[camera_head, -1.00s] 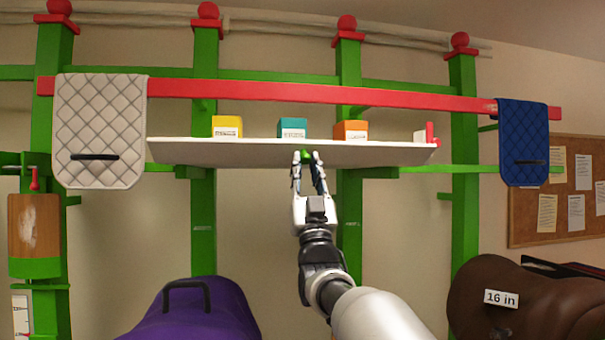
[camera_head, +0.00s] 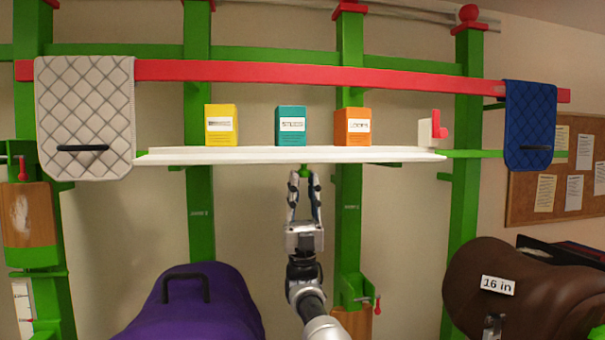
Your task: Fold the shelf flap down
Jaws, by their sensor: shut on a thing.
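The white shelf flap (camera_head: 230,157) spans the uprights below the red rail and looks about level, seen nearly edge-on. A small green knob (camera_head: 304,169) hangs at the middle of its front edge. My gripper (camera_head: 304,178) points up from below, its fingertips shut on the green knob. The fingers partly hide the knob. A yellow box (camera_head: 221,126), a teal box (camera_head: 291,127) and an orange box (camera_head: 353,128) stand upright in a row behind the front edge.
A pale quilted pad (camera_head: 85,110) and a blue quilted pad (camera_head: 529,120) hang from the red rail (camera_head: 300,73) at either side. A purple saddle-like form (camera_head: 190,305) and a brown saddle (camera_head: 525,300) stand below.

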